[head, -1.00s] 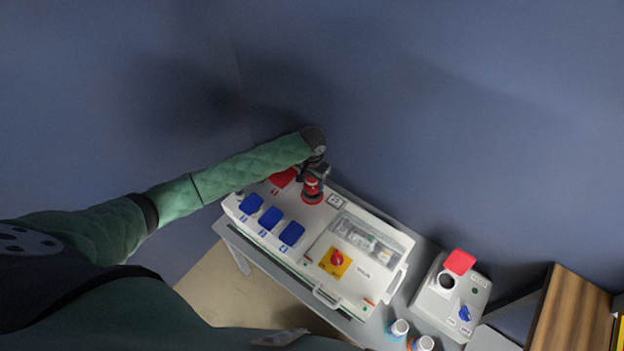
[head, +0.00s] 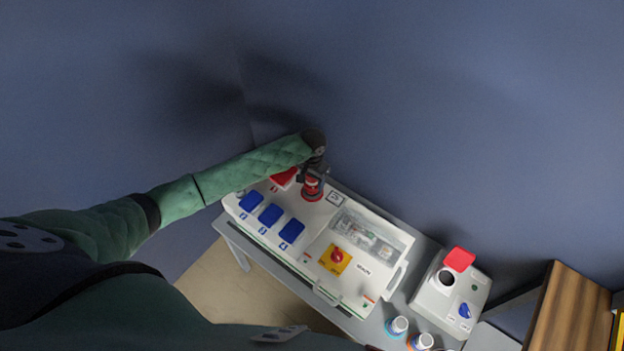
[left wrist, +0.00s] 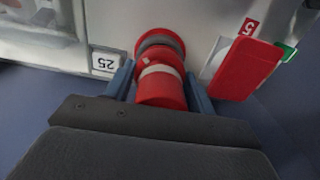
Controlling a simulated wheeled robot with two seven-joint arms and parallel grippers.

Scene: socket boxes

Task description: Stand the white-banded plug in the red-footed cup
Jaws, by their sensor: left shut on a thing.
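The white-banded plug (left wrist: 161,85) is red with a pale band and has a grey collar at the box face. It also shows in the head view (head: 312,188), upright at the back edge of the socket box (head: 318,273). My left gripper (left wrist: 160,88) is shut on it, with a blue-grey finger on each side. In the head view the left gripper (head: 314,175) is at the plug's top. I cannot tell how deep the plug sits. Two small white cups, one with a teal foot (head: 397,326) and one with an orange-red foot (head: 421,342), stand at the table's front right.
Blue lids (head: 271,215) and an open red lid (head: 283,178) are near the plug. A smaller grey box (head: 440,299) with a raised red lid (head: 459,259) stands to the right. A wooden shelf (head: 571,310) is at the far right. The wall is close behind the table.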

